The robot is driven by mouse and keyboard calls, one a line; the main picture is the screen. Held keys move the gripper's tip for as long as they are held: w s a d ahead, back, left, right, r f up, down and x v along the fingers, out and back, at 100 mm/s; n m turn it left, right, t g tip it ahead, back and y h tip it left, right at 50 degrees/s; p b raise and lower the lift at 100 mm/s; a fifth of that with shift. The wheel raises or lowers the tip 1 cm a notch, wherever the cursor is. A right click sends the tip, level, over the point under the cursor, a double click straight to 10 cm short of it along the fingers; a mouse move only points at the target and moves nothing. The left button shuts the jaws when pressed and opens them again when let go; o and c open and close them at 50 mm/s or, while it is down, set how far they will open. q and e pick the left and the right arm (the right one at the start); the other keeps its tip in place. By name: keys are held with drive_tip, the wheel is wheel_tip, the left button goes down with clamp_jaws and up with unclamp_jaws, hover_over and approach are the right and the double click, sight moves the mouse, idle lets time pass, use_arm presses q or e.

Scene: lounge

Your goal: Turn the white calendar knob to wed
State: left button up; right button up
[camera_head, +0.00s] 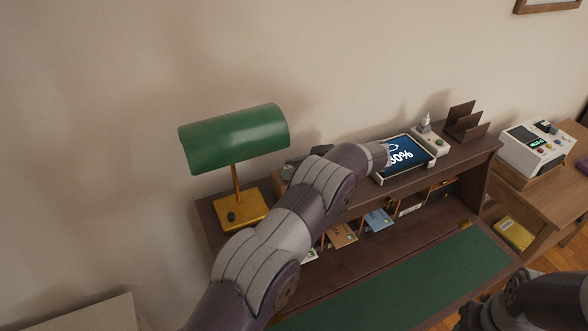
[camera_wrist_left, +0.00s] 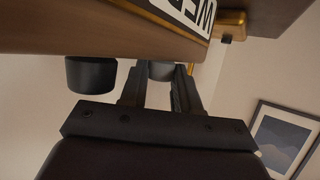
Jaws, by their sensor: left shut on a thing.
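In the left wrist view, the calendar is a brown block (camera_wrist_left: 100,28) with a white card (camera_wrist_left: 190,12) showing the letters "WE", cut off by the frame edge. A pale grey knob (camera_wrist_left: 160,70), seen in shade, sticks out from its underside in this view. My left gripper (camera_wrist_left: 160,88) is shut on this knob, a finger on each side. A darker knob (camera_wrist_left: 90,74) sits to the left, outside the fingers. In the head view my left arm reaches over the desk and hides its own gripper and most of what lies behind it.
A green lamp (camera_head: 235,138) stands on the desk's top shelf (camera_head: 465,150), left of my arm. A tablet (camera_head: 404,158) reading a percentage lies right of it. A letter rack (camera_head: 466,122) and white device (camera_head: 535,148) are farther right. The green desk mat (camera_head: 430,280) is clear.

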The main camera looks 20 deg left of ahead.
use_arm(q)
drive_tip(key=shift+w+r, duration=0.1)
drive_tip(key=shift+r, duration=0.15)
drive_tip(key=o, duration=0.9)
drive_tip(key=shift+o, duration=0.8)
drive_tip(key=shift+d, duration=0.1)
drive_tip(key=shift+f, duration=0.15)
